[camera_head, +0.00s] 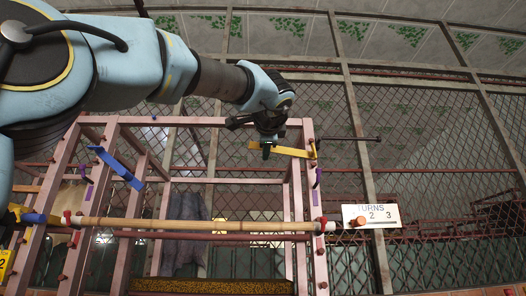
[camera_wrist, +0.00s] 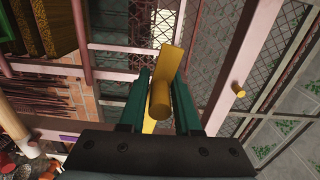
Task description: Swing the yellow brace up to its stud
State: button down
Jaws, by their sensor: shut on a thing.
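The yellow brace (camera_head: 290,151) is a flat bar running from my gripper to the right front post of the pink frame, slightly tilted. My gripper (camera_head: 267,151) is shut on its left end, near the top of the frame. In the wrist view the brace (camera_wrist: 171,66) lies between the green fingers (camera_wrist: 160,100), with a round yellow knob (camera_wrist: 159,100) facing the camera. A short yellow stud (camera_wrist: 239,90) stands out from a pink beam, apart from the brace and to its right. I cannot tell which stud in the head view matches it.
A blue brace (camera_head: 120,168) hangs tilted at the frame's left side. A purple piece (camera_head: 317,178) hangs on the right post. Mesh fencing stands behind.

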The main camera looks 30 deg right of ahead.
jog(key=r+m+p, duration=0.2)
jog(key=r, duration=0.1)
jog(key=shift+s+d+r, duration=0.15)
jog(key=shift+d, duration=0.2)
jog(key=shift+s+d+r+m+p, duration=0.15)
jog(key=shift+d+r+m+p, duration=0.15)
jog(key=shift+r+m, duration=0.3)
jog(key=shift+s+d+r+m+p, duration=0.15)
jog(key=shift+d+r+m+p, duration=0.15)
jog(key=shift+m, duration=0.5)
jog(key=c, duration=0.7)
grip_release()
jog(key=shift+c, duration=0.2)
